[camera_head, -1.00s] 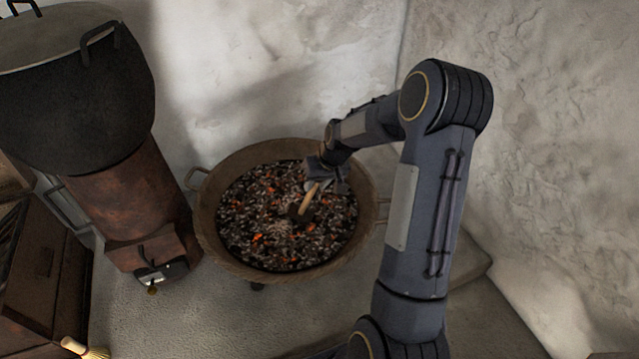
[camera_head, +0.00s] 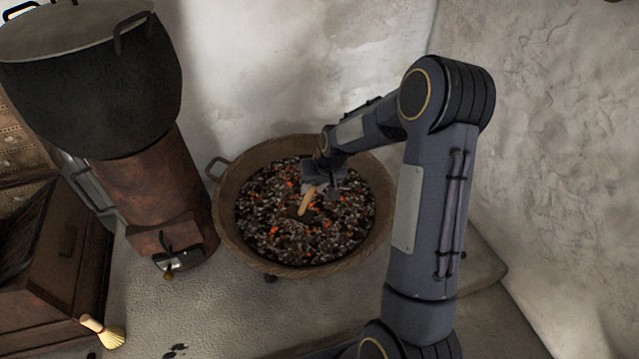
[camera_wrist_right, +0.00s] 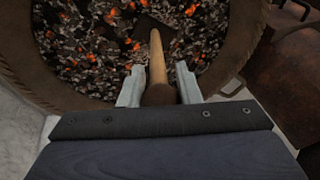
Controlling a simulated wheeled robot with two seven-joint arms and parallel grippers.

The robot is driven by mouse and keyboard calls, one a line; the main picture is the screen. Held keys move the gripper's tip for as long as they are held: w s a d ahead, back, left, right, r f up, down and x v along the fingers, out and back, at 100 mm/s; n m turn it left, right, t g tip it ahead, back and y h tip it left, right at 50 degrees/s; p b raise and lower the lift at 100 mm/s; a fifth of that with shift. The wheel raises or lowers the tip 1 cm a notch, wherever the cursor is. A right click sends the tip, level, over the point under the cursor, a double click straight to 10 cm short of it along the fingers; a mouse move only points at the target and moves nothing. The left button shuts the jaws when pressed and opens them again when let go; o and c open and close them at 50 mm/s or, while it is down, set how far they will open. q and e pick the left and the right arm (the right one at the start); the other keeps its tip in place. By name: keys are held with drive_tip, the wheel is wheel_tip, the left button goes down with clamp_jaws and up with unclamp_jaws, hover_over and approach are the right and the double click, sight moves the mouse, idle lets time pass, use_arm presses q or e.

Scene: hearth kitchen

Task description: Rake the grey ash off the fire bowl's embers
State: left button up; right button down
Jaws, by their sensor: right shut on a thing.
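The fire bowl (camera_head: 232,235) is a wide round brown bowl on the floor by the wall, full of dark and grey-flecked coals with glowing orange embers (camera_head: 275,229). Pale grey ash flecks (camera_head: 335,238) lie scattered among them. My right gripper (camera_head: 318,187) is over the bowl, shut on a wooden handle (camera_head: 305,203). In the right wrist view the handle (camera_wrist_right: 158,62) runs from between the fingers (camera_wrist_right: 158,88) down to the coals, where a dark flat rake head (camera_wrist_right: 150,24) shows at its far end. My left gripper is not in view.
A rusty brown stove (camera_head: 150,195) with a big black pot (camera_head: 95,90) stands left of the bowl. A dark wooden chest (camera_head: 60,265) and a small straw brush (camera_head: 108,335) are at lower left. Walls stand close behind and right.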

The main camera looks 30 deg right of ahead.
drive_tip(key=shift+w+d, duration=1)
drive_tip(key=shift+d, duration=2.75)
drive_tip(key=shift+w+a, duration=2.15)
drive_tip(key=shift+a, duration=2.2)
drive_tip(key=s+d, duration=0.2)
drive_tip(key=d, duration=0.7)
drive_tip(key=shift+s, duration=0.25)
drive_tip(key=shift+d, duration=0.1)
